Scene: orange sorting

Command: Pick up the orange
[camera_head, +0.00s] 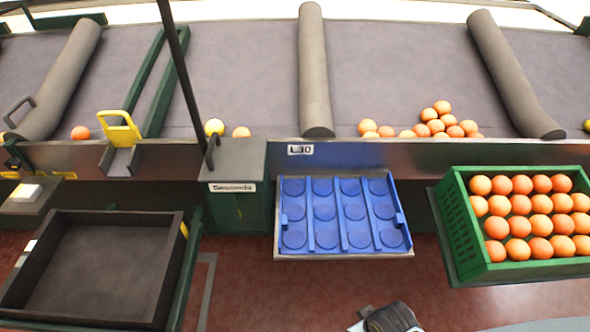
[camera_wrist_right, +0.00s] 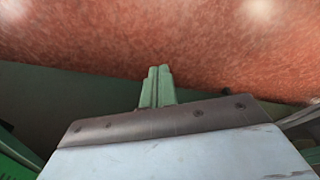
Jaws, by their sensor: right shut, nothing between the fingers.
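Many oranges show in the head view. A pile of oranges (camera_head: 440,122) lies on the grey belt right of centre, along its near edge. Single oranges lie farther left on the belt, one near the yellow bracket (camera_head: 80,133) and one (camera_head: 241,132) beside a paler yellowish fruit (camera_head: 214,127). A green crate (camera_head: 461,222) at the right holds rows of oranges (camera_head: 520,204). My right gripper (camera_wrist_right: 158,72) shows in the right wrist view with its green fingers together and empty, over a reddish speckled surface. No orange is recognisable in that view. My left gripper is not in view.
A blue tray (camera_head: 327,212) with empty round recesses stands at centre, below the belt's metal edge (camera_head: 400,153). An empty black bin (camera_head: 100,218) is at left. A dark post (camera_head: 180,65) and grey rollers (camera_head: 314,70) cross the belt. Reddish floor is open in front.

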